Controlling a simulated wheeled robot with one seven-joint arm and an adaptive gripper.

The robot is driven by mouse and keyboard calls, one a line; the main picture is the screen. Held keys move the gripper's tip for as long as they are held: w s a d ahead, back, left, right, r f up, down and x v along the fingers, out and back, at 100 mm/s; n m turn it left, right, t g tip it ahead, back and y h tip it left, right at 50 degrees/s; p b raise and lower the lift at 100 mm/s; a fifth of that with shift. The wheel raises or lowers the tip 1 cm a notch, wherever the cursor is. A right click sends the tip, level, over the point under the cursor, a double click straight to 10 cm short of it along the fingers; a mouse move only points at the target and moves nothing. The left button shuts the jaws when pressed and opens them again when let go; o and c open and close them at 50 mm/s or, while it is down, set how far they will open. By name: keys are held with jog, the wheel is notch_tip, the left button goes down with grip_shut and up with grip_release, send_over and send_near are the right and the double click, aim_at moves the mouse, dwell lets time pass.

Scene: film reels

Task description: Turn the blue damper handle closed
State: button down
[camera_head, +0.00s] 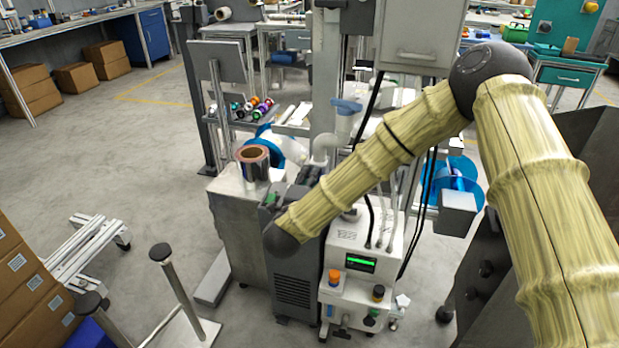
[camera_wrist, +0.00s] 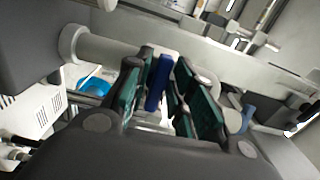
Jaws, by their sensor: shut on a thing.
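The blue damper handle (camera_wrist: 158,84) shows in the wrist view as a narrow upright blue bar in front of pale pipework. My gripper (camera_wrist: 170,72), with green finger pads, is around it and shut on it. In the head view my arm crosses in front of the white machine (camera_head: 350,242), and my gripper and the gripped handle cannot be made out there.
A blue-topped fitting (camera_head: 346,105) stands on pale pipework behind my arm. A film roll (camera_head: 253,165) sits on the cabinet to the left. A post stand (camera_head: 175,285) and cardboard boxes (camera_head: 25,285) are at lower left. The floor at left has free room.

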jog(key=shift+f, duration=0.1)
jog(key=c, duration=1.5)
grip_release()
jog(key=shift+o, duration=0.2)
jog(key=shift+s, duration=0.15)
jog(key=v, duration=1.1)
jog(key=shift+s+a, duration=0.2)
jog(key=shift+s, duration=0.15)
